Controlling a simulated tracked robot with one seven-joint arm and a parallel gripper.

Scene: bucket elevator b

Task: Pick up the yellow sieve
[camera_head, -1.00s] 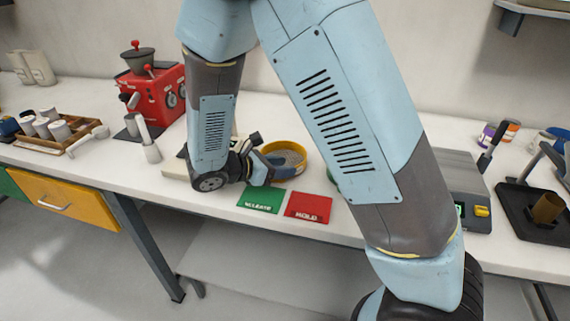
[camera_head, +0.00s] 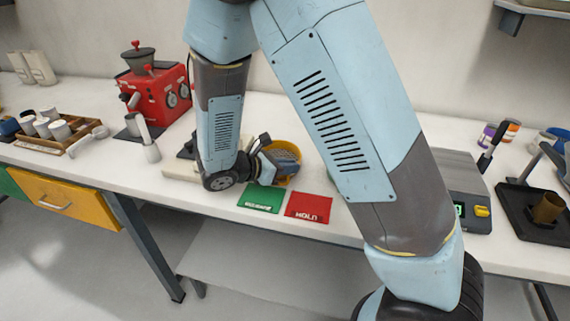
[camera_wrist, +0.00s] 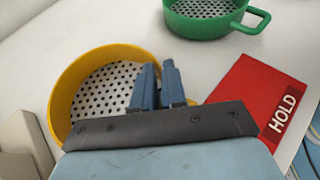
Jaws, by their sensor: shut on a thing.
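The yellow sieve (camera_head: 287,145) is at the middle of the bench in the head view, partly hidden by my gripper (camera_head: 277,161). In the wrist view the sieve (camera_wrist: 66,88) has a round yellow wall and a perforated metal bottom. The blue fingers of my gripper (camera_wrist: 159,82) are close together at its right side, shut on the sieve. The exact grip spot and any handle are hidden by the gripper. The sieve looks tilted in the head view; I cannot tell if it is clear of the bench.
A green sieve (camera_wrist: 205,22) stands beyond in the wrist view. A red HOLD card (camera_head: 309,207) and a green card (camera_head: 261,198) lie near the bench's front edge. A pale block (camera_head: 181,171) is left of my gripper. A red machine (camera_head: 160,91) stands farther left.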

